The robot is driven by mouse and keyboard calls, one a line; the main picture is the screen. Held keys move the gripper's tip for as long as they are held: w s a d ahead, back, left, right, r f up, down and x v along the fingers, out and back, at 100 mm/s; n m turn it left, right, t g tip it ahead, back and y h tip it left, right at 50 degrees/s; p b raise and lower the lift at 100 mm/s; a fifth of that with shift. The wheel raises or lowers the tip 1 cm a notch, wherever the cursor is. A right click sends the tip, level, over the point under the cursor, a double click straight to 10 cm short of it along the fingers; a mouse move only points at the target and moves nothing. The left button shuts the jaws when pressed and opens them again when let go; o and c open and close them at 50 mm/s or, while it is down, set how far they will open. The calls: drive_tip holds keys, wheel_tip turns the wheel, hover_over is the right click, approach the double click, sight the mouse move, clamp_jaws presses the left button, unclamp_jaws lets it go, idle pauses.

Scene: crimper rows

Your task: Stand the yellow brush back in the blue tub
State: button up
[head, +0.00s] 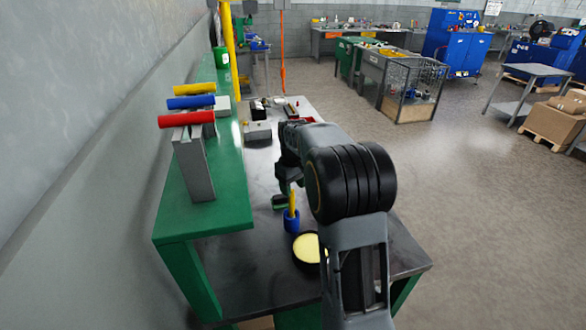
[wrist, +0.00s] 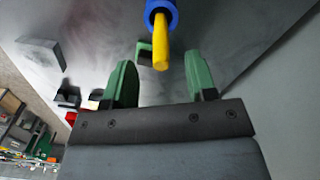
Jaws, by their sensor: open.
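The blue tub (head: 292,224) stands on the dark lower bench top. The yellow brush (head: 292,200) stands in it, its handle pointing up out of the opening. In the wrist view the tub (wrist: 160,10) is at the top edge, and the brush handle (wrist: 161,56) runs from it toward my gripper. My gripper (wrist: 158,62) is open, its two green fingers apart on either side of the handle's free end. No contact with the handle shows. In the head view my arm hides much of the gripper, and the brush's lower end is hidden in the tub.
A round black dish with pale yellow contents (head: 307,250) stands just in front of the tub. A small green item (head: 279,202) lies behind it.

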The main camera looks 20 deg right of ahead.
wheel_tip(320, 180, up, 9)
drive_tip(key=shift+f, duration=0.2)
idle(0.5)
drive_tip(key=s+a+f+m+t, duration=0.1)
drive_tip(key=s+a, duration=0.4)
drive_tip(key=s, duration=0.5)
drive_tip(key=s+a+f+m+t, duration=0.2)
drive_tip(key=s+a, duration=0.3)
drive_tip(key=s, duration=0.6)
drive_tip(key=shift+s+a+f+t, duration=0.15)
drive_tip(key=shift+a+f+t, duration=0.2)
drive_tip(key=shift+f+t, duration=0.3)
